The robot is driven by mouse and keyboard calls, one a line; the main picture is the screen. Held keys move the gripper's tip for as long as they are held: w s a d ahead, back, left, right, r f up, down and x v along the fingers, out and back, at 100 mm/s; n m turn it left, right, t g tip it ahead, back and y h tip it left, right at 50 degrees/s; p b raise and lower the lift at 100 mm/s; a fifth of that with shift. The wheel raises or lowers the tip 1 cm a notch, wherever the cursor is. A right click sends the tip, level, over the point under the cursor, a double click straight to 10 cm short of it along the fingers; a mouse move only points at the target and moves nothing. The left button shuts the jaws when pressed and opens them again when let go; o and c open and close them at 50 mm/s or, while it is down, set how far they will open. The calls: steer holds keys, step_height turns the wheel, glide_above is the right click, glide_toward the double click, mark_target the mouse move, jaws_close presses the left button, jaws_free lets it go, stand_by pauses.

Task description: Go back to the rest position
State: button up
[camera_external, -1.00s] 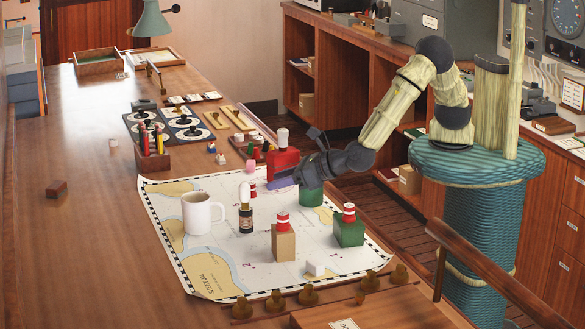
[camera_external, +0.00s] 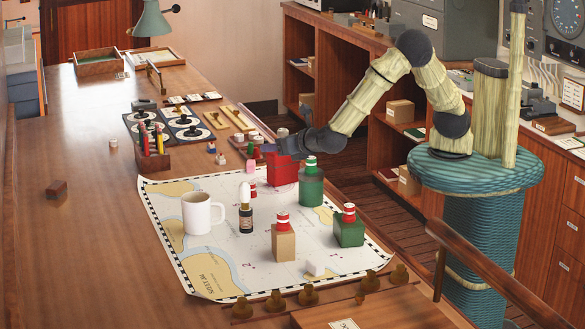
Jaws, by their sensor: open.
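My arm reaches left from its teal base, and my gripper (camera_external: 268,150) is small and dark over the far right part of the chart. It overlaps the upper part of a red container (camera_external: 284,170) in the picture; I cannot tell whether they touch. Its fingers are hard to make out, and I see nothing held.
The chart (camera_external: 215,260) also bears a white mug (camera_external: 202,213), a dark bottle (camera_external: 245,215), a tan block bottle (camera_external: 284,242), a green box bottle (camera_external: 348,230) and a white cube (camera_external: 315,268). A pen holder (camera_external: 152,160) stands behind. The table's left side is mostly clear.

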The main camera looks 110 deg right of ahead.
steer(key=s+d+f+m+g+y+p, duration=0.1)
steer(key=s+f+m+g+y, duration=0.15)
steer(key=s+m, duration=0.35)
steer(key=s+d+f+m+g+y, duration=0.1)
steer(key=s+d+m+g+y, duration=0.15)
steer(key=s, duration=0.45)
steer(key=s+a+r+m+t+y+p, duration=0.1)
steer(key=s+a+r+m+y, duration=0.4)
steer(key=s+a+m, duration=0.5)
steer(key=a+m+y+p, duration=0.1)
steer(key=m+y, duration=0.1)
steer(key=m, duration=0.2)
steer(key=shift+s+t+y, duration=0.2)
steer(key=shift+t+y, duration=0.1)
steer(key=shift+y, duration=0.1)
steer(key=shift+a+r, duration=0.1)
